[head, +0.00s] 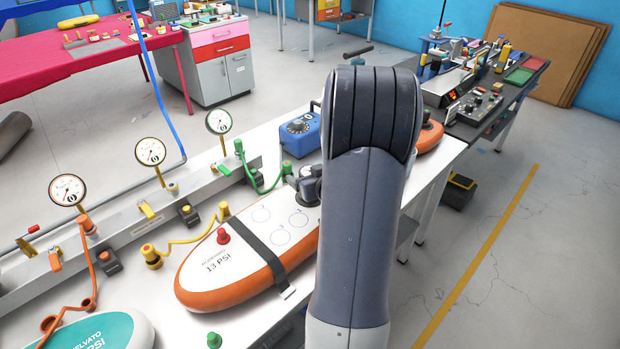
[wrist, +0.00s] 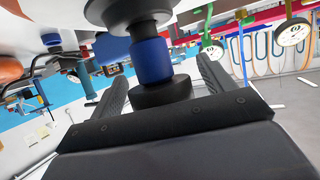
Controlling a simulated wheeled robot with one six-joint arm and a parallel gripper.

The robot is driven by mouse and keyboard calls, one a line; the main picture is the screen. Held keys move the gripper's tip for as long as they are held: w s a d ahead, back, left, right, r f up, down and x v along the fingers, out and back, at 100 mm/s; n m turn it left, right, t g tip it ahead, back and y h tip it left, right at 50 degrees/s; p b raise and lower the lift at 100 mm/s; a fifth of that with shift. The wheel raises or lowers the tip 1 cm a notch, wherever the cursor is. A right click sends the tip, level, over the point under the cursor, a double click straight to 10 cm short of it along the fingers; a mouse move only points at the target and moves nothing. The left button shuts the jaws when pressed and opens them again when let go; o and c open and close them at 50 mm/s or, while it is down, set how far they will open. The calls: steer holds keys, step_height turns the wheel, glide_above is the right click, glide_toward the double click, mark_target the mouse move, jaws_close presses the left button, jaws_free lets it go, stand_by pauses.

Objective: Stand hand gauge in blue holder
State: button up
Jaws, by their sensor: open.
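My gripper (wrist: 162,70) is open in the wrist view, with one dark finger on each side of a blue-and-black upright piece (wrist: 151,60). That piece has a blue cylinder between a wide black part and a narrower black end. I cannot tell for sure whether it is the hand gauge, the blue holder or both together. Whether the fingers touch it is unclear. In the head view my gripper (head: 304,184) is low over the far end of the orange-edged board (head: 235,284), partly hidden by my arm. The blue-and-black piece cannot be made out there.
A blue box with a dial (head: 300,132) stands behind my gripper. A black strap (head: 256,252) crosses the board. A teal board (head: 100,335) lies at the near left.

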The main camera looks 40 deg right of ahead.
steer(key=shift+w+f, duration=0.15)
steer(key=shift+w, duration=0.15)
steer(key=c, duration=1.1)
